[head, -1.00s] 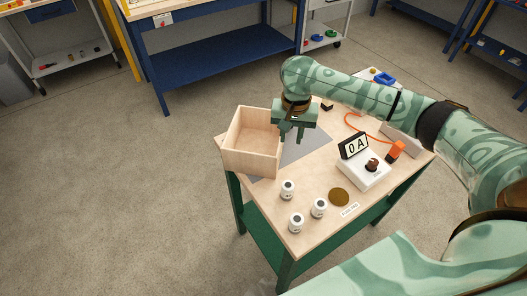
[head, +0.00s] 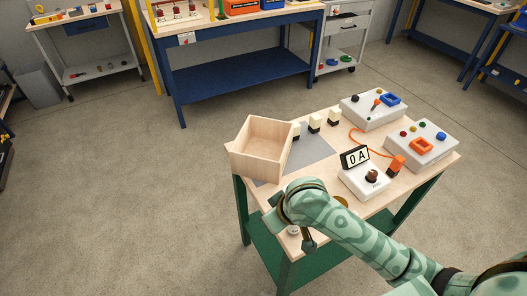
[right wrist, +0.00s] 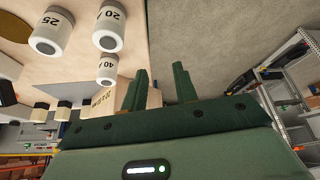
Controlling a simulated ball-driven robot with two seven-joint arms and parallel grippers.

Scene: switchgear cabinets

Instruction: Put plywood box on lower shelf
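The plywood box (head: 258,161), open-topped and empty, stands upright at the far left corner of the small worktable (head: 320,160), partly over a grey mat. My right gripper (head: 306,238) is over the table's near left edge, in front of the box and apart from it. In the right wrist view its two green fingers (right wrist: 160,88) stand apart with nothing gripped. The worktable has a green lower shelf (head: 266,245), partly hidden by my arm. A blue workbench behind also has a lower shelf (head: 240,85), which looks bare. My left gripper is not in view.
The table also holds a 0 A display unit (head: 362,178), two white control boxes (head: 421,146), several small black-and-cream blocks (head: 315,122) and an orange cable. The floor left of the table is clear.

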